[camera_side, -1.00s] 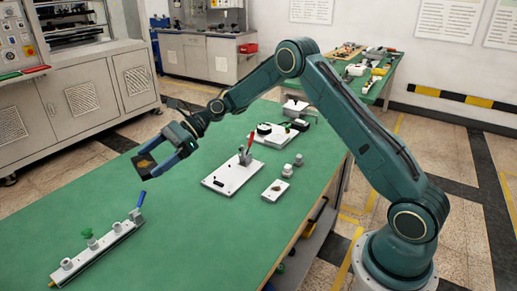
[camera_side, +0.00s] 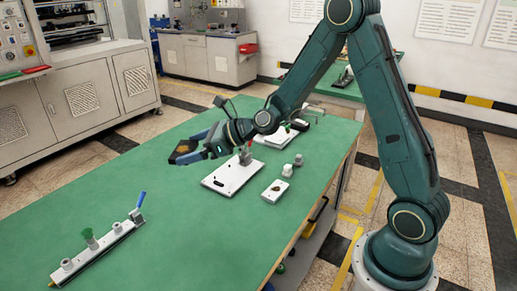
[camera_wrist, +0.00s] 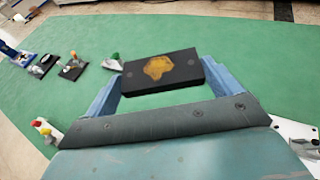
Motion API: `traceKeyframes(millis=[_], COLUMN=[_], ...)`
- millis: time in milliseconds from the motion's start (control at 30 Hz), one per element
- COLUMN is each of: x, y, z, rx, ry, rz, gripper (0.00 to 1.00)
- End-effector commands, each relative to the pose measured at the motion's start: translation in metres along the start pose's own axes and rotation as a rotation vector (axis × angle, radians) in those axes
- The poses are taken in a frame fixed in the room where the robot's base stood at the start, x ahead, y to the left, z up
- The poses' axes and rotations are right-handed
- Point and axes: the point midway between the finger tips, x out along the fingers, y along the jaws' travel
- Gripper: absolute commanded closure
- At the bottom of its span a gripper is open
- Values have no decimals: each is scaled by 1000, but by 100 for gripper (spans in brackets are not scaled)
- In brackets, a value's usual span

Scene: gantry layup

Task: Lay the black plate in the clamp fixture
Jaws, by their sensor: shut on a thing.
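The black plate (camera_side: 183,153), with an orange-brown patch on its face, is held up above the green bench in the side view. In the wrist view the plate (camera_wrist: 160,70) sits between my two blue fingers. My gripper (camera_side: 190,147) is shut on it. A white base with an upright red-handled clamp (camera_side: 231,178), which looks like the clamp fixture, lies on the bench to the right of the plate and below my wrist. My wrist partly covers the fixture's upper part. The plate is apart from the fixture.
A small white block with knobs (camera_side: 276,189) lies right of the fixture. White and black items (camera_side: 272,138) stand behind it. A grey rail with a blue lever and green knob (camera_side: 98,250) lies at the front left. The bench between is clear.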

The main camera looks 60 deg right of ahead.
Motion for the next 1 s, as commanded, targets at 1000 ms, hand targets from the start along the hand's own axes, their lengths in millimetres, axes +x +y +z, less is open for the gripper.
traceKeyframes(millis=[1000], x=[-50], y=[-3], z=[-26], rx=[72], ry=[0], rz=[-173], gripper=[42])
